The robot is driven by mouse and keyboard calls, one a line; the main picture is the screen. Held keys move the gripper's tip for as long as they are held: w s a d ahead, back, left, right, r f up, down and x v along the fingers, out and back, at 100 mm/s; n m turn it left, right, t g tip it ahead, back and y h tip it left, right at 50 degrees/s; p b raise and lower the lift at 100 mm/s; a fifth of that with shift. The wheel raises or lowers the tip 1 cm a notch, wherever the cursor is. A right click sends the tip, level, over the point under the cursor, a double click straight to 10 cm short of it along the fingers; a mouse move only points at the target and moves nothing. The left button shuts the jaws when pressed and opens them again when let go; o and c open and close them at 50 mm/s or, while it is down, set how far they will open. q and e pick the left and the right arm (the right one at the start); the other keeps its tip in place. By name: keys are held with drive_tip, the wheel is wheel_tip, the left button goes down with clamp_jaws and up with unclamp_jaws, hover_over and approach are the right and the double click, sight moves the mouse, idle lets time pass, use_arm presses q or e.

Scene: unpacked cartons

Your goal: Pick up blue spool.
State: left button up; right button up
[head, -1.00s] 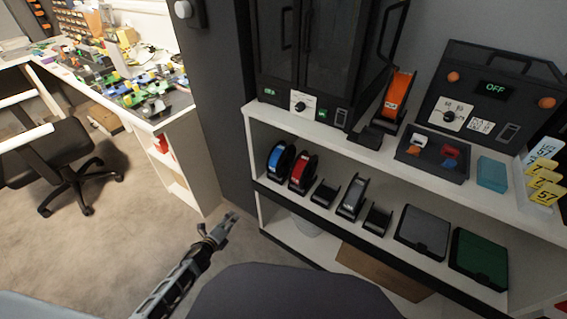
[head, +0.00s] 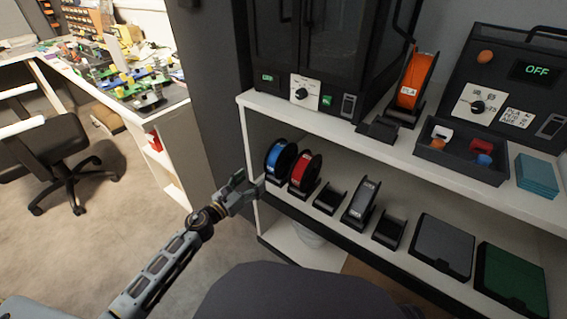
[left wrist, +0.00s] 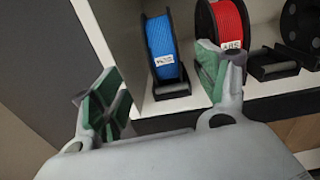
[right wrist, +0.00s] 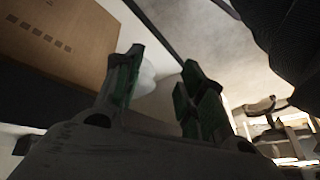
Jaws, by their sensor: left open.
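The blue spool (head: 279,157) stands upright in a black holder at the left end of the middle shelf. It also shows in the left wrist view (left wrist: 161,48), beyond the fingers and roughly between them. My left gripper (head: 248,184) is open and empty, just in front of the shelf's left end and a little below the spool, not touching it. Its fingers also show in the left wrist view (left wrist: 160,90). My right gripper (right wrist: 160,85) shows only in the right wrist view; it is open, with nothing seen between its fingers.
A red spool (head: 303,172) stands close to the right of the blue one. Further right are empty holders, a grey spool (head: 361,202), and a grey box (head: 443,248) and green box (head: 512,279). The upper shelf (head: 330,125) overhangs the spools. A cardboard box (right wrist: 62,40) shows in the right wrist view.

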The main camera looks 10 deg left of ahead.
sight(272, 163)
use_arm(q)
drive_tip(key=shift+d+r+m, duration=0.3)
drive_tip(key=shift+r+m, duration=0.1)
use_arm(e)
drive_tip(key=shift+r, duration=0.35)
use_arm(q)
drive_tip(key=shift+w, duration=0.1)
drive_tip(key=shift+x, duration=4.25)
use_arm(e)
drive_tip(key=shift+w+f, duration=0.1)
use_arm(q)
drive_tip(key=shift+d, duration=0.1)
drive_tip(key=shift+w+d, duration=0.2)
drive_tip(key=shift+w, duration=0.4)
drive_tip(key=shift+b+x, duration=0.45)
drive_tip(key=shift+x, duration=1.5)
use_arm(e)
drive_tip(key=shift+w+a+f+t, duration=0.1)
drive_tip(key=shift+a+f+t, duration=0.05)
drive_tip(key=shift+f, duration=0.3)
drive_tip(key=shift+w+a+f+t, duration=0.1)
drive_tip(key=shift+a+f+t, duration=0.05)
drive_tip(key=shift+f, duration=0.25)
use_arm(q)
drive_tip(key=shift+f, duration=0.1)
use_arm(e)
drive_tip(key=shift+s, duration=0.15)
